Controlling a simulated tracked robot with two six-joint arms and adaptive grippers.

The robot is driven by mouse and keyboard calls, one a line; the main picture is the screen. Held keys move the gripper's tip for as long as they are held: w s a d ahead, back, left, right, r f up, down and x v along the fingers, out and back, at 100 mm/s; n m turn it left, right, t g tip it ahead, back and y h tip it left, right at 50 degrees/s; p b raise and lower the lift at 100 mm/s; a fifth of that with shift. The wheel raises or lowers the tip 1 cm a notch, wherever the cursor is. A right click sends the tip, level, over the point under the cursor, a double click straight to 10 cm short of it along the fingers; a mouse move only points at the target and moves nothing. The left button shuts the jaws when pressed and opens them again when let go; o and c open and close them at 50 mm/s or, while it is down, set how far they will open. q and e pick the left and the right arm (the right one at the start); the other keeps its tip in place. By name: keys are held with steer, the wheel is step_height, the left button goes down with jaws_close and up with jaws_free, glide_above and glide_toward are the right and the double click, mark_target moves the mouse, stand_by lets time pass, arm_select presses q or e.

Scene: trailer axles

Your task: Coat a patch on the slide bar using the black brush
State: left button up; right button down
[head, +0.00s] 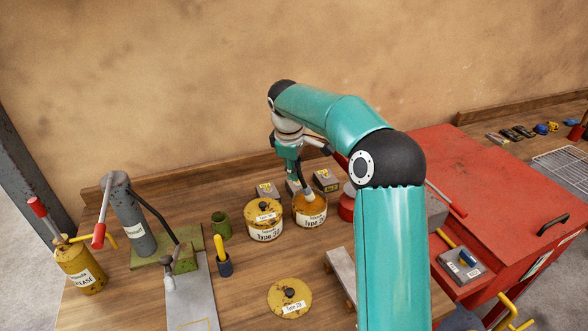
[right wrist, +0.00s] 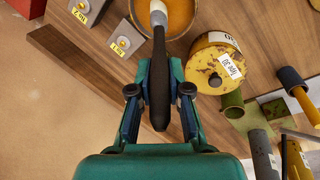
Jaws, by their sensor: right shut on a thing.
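My right gripper (head: 300,168) is shut on the black brush, whose dark handle (right wrist: 159,60) runs between the fingers in the right wrist view. The brush's pale ferrule (right wrist: 158,8) reaches into the open tin (head: 310,212), which holds orange-yellow stuff; it also shows in the right wrist view (right wrist: 186,14). The bristles are hidden. A flat grey bar (head: 191,290), seemingly the slide bar, lies at the front left with a yellow outline near the bottom edge. My left gripper is out of view.
A closed yellow tin (head: 264,222) stands left of the open one. A loose yellow lid (head: 290,300) lies in front. A red cabinet (head: 480,190) is right.

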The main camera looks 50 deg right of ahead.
steer(key=shift+f, duration=0.45)
stand_by(1.2)
steer(key=p+v, duration=0.2)
steer(key=d+p+v, duration=0.1)
steer(key=p+v, duration=0.3)
steer(key=v, duration=0.1)
steer(key=shift+w+d+r+p, duration=0.2)
steer(key=shift+w+d+p, duration=0.1)
steer(key=shift+p, duration=0.05)
stand_by(0.9)
